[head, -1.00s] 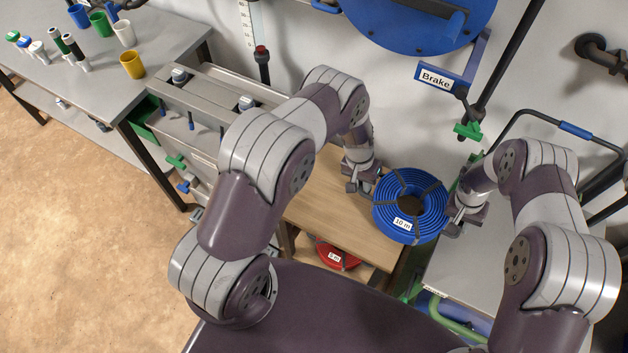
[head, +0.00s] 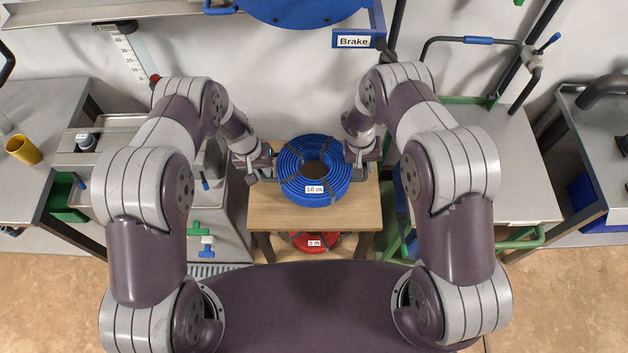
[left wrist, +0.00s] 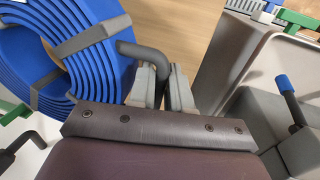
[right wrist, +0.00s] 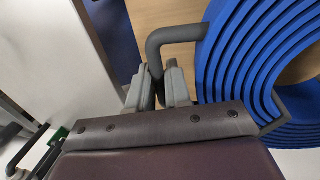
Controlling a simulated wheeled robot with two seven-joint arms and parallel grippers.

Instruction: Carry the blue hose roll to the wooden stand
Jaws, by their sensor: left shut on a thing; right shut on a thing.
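The blue hose roll (head: 336,185), labelled 10 m, is over the middle of the wooden stand (head: 275,217). I cannot tell whether it touches the top or hangs just above it. My left gripper (head: 262,172) is shut on the roll's grey handle at its left side, which the left wrist view shows between the jaws (left wrist: 160,88). My right gripper (head: 362,165) is shut on the opposite handle, also seen in the right wrist view (right wrist: 158,85). The roll looks about level.
A red hose roll (head: 325,246), labelled 5 m, lies on the stand's lower shelf. A green-framed grey table (head: 515,190) stands on the right. A blue drum with a Brake sign (head: 353,41) is above and behind.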

